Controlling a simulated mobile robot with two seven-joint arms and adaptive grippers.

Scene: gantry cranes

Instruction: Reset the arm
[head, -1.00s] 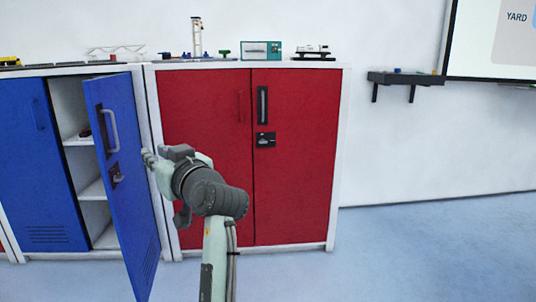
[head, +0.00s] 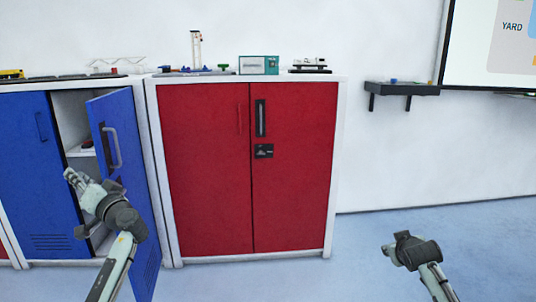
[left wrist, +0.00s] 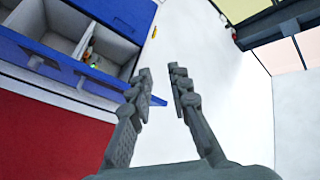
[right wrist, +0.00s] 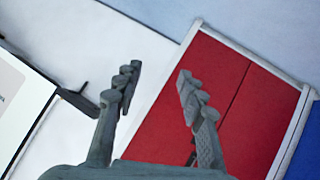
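My left gripper (head: 78,200) is in front of the ajar blue cabinet door (head: 128,185) in the head view. In the left wrist view its two fingers (left wrist: 161,80) stand apart with nothing between them. The blue door does not appear held. My right gripper (head: 393,250) is low at the right in the head view, over the floor. In the right wrist view its fingers (right wrist: 156,75) are spread and empty.
A closed red cabinet (head: 205,175) stands in the middle. Models, including a white crane tower (head: 196,48) and a teal box (head: 259,65), sit on the cabinet tops. A dark shelf (head: 402,88) and a screen (head: 495,45) are on the right wall. Floor is clear between the arms.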

